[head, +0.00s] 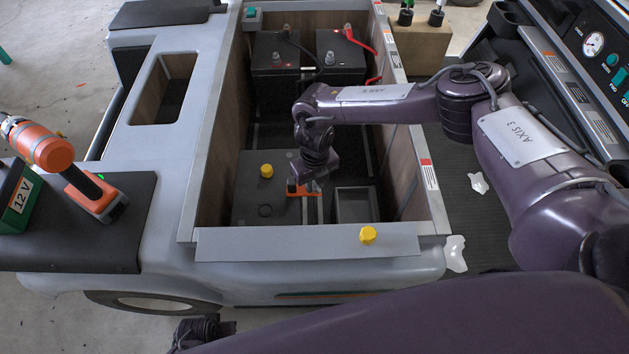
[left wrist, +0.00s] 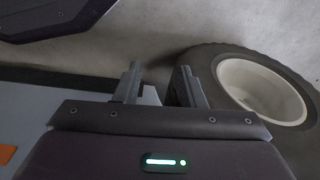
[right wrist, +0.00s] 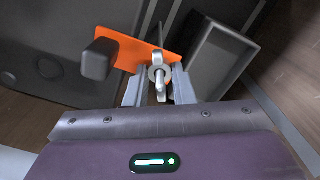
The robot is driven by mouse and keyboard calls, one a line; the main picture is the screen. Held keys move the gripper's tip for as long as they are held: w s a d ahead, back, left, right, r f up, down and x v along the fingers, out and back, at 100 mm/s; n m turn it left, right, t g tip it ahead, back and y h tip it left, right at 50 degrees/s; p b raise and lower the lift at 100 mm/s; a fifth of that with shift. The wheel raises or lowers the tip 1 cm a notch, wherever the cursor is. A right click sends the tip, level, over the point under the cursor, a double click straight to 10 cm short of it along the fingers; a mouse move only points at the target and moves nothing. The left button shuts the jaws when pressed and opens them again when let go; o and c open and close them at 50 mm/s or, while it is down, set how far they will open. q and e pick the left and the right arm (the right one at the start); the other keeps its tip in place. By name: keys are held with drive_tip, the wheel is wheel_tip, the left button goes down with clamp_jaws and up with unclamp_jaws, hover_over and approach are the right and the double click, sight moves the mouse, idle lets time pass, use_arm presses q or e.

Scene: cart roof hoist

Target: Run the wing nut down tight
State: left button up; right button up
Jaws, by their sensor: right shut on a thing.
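The silver wing nut (right wrist: 157,74) sits on a threaded stud beside an orange bracket (right wrist: 125,48) in the right wrist view. My right gripper (right wrist: 158,84) has a finger on each side of the nut and is shut on it. In the head view my right gripper (head: 303,185) reaches down into the cart's bay, over the orange bracket (head: 296,191); the nut is hidden there. My left gripper (left wrist: 157,82) is open and empty, near a wheel (left wrist: 262,88). In the head view only part of the left one shows at the bottom.
The bay's front ledge (head: 305,246) carries a yellow cap (head: 368,234); another yellow cap (head: 266,171) is inside. A grey open tray (head: 355,205) lies right of the bracket. Batteries (head: 276,52) stand at the back. A drill (head: 60,165) lies on the seat at left.

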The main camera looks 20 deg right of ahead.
use_arm(q)
drive_tip(key=shift+s+f, duration=0.1)
drive_tip(key=shift+s, duration=0.05)
use_arm(e)
drive_tip(key=shift+m, duration=0.3)
clamp_jaws()
drive_tip(key=shift+m+p, duration=0.4)
drive_tip(key=shift+m, duration=0.4)
drive_tip(key=m+p, duration=0.1)
drive_tip(key=m, duration=0.2)
drive_tip(key=shift+r, duration=0.1)
drive_tip(key=m+p, duration=0.1)
drive_tip(key=m, duration=0.3)
drive_tip(key=shift+m+p, duration=0.4)
use_arm(q)
drive_tip(key=s+a+f, duration=0.2)
drive_tip(key=s+f, duration=0.3)
drive_tip(key=s, duration=0.2)
drive_tip(key=shift+a+f+p, duration=0.25)
drive_tip(key=shift+f+p, duration=0.15)
drive_tip(key=shift+p, duration=0.05)
use_arm(e)
drive_tip(key=shift+w+m, duration=0.1)
drive_tip(key=shift+m, duration=1.1)
use_arm(q)
drive_tip(key=shift+s, duration=0.15)
use_arm(e)
drive_tip(key=o, duration=0.9)
unclamp_jaws()
